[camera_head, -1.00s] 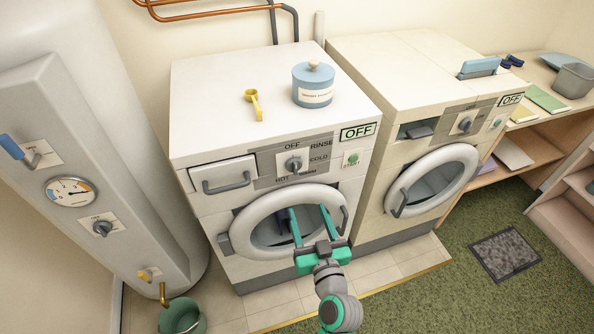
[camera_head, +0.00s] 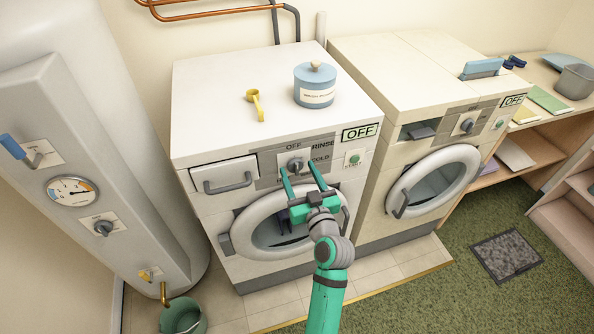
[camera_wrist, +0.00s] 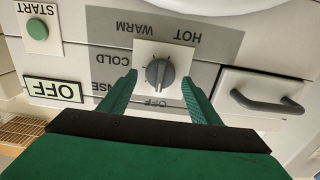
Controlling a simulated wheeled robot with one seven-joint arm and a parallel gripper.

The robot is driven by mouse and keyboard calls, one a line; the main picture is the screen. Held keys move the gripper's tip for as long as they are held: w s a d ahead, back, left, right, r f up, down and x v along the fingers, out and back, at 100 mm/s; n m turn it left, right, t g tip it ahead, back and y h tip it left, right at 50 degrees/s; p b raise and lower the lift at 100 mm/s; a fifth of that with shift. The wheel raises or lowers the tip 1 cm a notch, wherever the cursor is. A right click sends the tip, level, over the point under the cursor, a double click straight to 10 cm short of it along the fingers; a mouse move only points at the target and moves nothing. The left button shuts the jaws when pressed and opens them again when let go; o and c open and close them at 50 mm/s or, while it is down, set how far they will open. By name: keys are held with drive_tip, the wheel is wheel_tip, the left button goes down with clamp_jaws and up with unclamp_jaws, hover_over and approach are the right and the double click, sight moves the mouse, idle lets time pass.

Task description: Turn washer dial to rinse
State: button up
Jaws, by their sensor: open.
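The washer (camera_head: 270,110) on the left is white with a round glass door. Its grey dial (camera_head: 296,164) sits on a panel marked OFF, RINSE, COLD and other settings; the pointer appears to be toward OFF. In the wrist view the dial (camera_wrist: 159,73) shows upside down between my finger tips, with OFF below it. My gripper (camera_head: 301,172) is open and empty, its green fingers on either side of the dial and slightly short of it. The gripper also shows in the wrist view (camera_wrist: 160,88). I cannot tell whether either finger touches the panel.
The washer's display (camera_head: 360,132) reads OFF, above a green START button (camera_head: 355,159). A drawer handle (camera_head: 227,183) sticks out left of the dial. A dryer-like machine (camera_head: 420,130) is at right.

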drive_tip(key=shift+w+a, duration=0.1)
drive_tip(key=shift+w, duration=0.35)
drive_tip(key=c, duration=1)
drive_tip(key=shift+a, duration=0.1)
